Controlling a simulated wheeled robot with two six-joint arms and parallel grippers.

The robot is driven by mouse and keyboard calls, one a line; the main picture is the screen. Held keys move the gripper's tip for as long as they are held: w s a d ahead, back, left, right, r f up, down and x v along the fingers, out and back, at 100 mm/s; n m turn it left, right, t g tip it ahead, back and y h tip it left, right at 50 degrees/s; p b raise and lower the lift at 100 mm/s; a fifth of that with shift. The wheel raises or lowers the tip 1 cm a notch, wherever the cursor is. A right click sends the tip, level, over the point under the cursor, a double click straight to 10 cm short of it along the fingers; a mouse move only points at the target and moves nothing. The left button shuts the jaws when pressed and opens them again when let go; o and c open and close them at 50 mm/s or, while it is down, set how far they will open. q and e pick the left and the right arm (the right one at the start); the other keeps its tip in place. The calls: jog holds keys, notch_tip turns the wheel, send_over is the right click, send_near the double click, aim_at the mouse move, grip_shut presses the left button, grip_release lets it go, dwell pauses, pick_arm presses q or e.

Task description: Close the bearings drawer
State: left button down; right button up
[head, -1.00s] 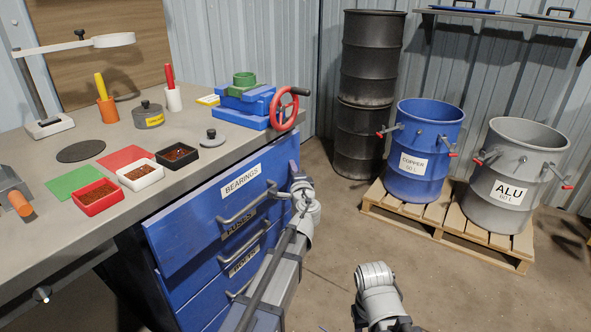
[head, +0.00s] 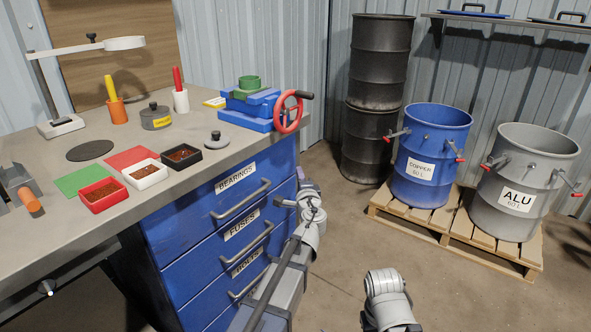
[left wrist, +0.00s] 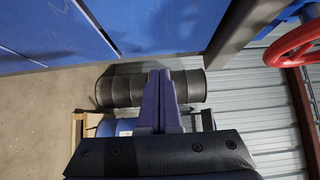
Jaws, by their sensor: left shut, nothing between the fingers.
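The bearings drawer (head: 190,219) is the top blue drawer under the workbench, with a grey bar handle (head: 241,201) and a "BEARINGS" label (head: 235,178). Its front looks flush with the drawers below in the head view. My left gripper (head: 308,184) is just right of the drawer front's right end, partly hidden behind its own wrist; contact cannot be told. In the left wrist view its fingers (left wrist: 158,100) are together with nothing between them, and blue cabinet surfaces fill the top left. My right gripper is not in view.
The fuses drawer (head: 190,262) and bolts drawer (head: 207,292) are below. The workbench (head: 110,235) carries small trays, a blue vise (head: 250,107) with a red wheel and a lamp. Blue (head: 432,150) and grey (head: 525,165) drums stand on a pallet at right; open floor lies before them.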

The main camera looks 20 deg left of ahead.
pick_arm(q)
jog(key=v, duration=0.8)
jog(key=s+d+f+n+g+h, duration=0.1)
jog(key=s+d+f+n+g, duration=0.1)
jog(key=s+f+n+g, duration=0.9)
jog(key=s+d+f+m+g+h, duration=0.1)
jog(key=s+d+f+g+h, duration=0.2)
jog(key=s+d+f, duration=0.35)
jog(key=s+d+f+m+g+h, duration=0.15)
jog(key=s+d+f, duration=0.25)
jog(key=s, duration=0.5)
notch_tip(320, 180, up, 38)
jog(key=d+g+p, duration=0.1)
jog(key=p, duration=3.7)
jog(key=shift+s+n+h, duration=0.35)
jog(key=shift+s+h, duration=0.05)
jog(key=shift+h, duration=0.05)
jog(key=shift+f, duration=0.15)
